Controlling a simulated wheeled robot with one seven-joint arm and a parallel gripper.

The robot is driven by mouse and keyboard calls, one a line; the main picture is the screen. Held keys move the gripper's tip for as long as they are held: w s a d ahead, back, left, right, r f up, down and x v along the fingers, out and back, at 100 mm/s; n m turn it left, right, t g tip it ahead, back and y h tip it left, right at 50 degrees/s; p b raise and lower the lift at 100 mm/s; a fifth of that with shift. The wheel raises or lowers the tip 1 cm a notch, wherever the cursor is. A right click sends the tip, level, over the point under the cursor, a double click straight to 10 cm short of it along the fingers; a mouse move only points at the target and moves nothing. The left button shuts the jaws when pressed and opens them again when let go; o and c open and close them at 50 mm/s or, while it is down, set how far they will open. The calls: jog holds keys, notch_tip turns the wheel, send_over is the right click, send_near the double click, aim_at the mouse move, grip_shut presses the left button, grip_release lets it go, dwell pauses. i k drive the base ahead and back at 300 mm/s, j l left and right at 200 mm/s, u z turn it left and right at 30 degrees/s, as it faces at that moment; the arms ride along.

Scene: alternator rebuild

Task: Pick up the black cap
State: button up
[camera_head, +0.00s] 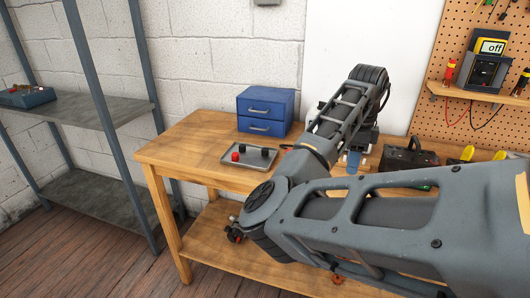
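A shallow dark tray (260,169) lies on the workbench in front of the blue drawer box. In it are a small black cap-like piece (242,148) at the back left, a red one (235,156) in front of it, and another small dark piece (265,152) to the right. Which dark piece is the black cap is too small to tell. My arm reaches across the right side, with its wrist raised over the bench right of the tray. My gripper is mostly hidden behind my arm links, apart from the tray; its fingers cannot be made out.
The blue two-drawer box (265,111) stands behind the tray. A dark device (408,160) and yellow-handled tools (468,153) are at the bench's right. A multimeter (487,72) sits on a pegboard shelf. Metal shelving (85,122) stands left. The bench's left end (178,148) is clear.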

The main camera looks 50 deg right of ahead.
aim_at(264, 151)
jog(key=i, duration=1)
